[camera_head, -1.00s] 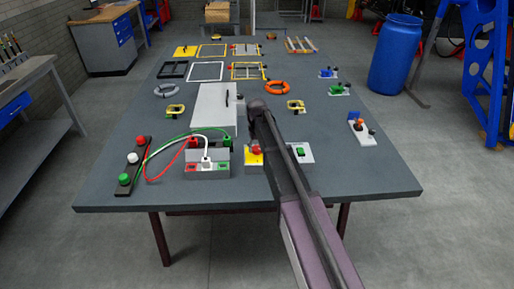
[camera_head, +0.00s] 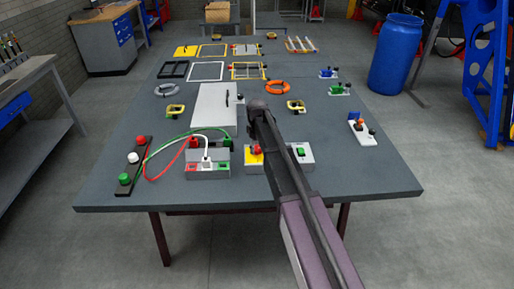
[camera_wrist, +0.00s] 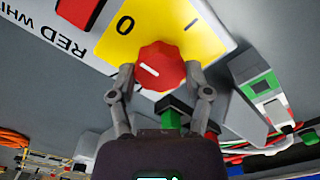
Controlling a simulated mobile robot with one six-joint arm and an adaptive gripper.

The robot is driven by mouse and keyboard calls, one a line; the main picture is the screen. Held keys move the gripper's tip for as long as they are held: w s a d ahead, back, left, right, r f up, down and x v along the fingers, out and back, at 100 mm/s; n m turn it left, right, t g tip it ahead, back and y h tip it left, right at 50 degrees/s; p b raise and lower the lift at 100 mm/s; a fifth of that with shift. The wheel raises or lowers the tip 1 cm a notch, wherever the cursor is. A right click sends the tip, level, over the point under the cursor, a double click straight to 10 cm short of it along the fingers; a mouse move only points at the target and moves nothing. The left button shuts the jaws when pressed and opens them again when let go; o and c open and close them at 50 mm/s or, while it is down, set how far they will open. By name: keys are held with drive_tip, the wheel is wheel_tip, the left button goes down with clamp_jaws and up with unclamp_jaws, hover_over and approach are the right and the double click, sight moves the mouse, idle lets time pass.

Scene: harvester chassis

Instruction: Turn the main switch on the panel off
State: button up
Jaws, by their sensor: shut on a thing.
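The main switch is a red ridged knob (camera_wrist: 160,67) on a yellow plate (camera_wrist: 206,40) marked with a black "0" and a short black stroke. The knob also shows in the head view (camera_head: 257,149), at the front of the table. My gripper (camera_wrist: 160,78) has one finger on each side of the knob and is shut on it. A short white line shows on the knob's face; I cannot tell exactly which mark it points to. In the head view my arm hides the gripper and part of the panel.
A socket box (camera_head: 208,166) with red, white and green cables stands close on the left. A grey box with a handle (camera_head: 213,105) is behind. The table's front right is clear.

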drive_tip(key=shift+s, duration=0.1)
drive_tip(key=o, duration=1.2)
drive_tip(key=shift+c, duration=0.2)
drive_tip(key=shift+m, duration=0.4)
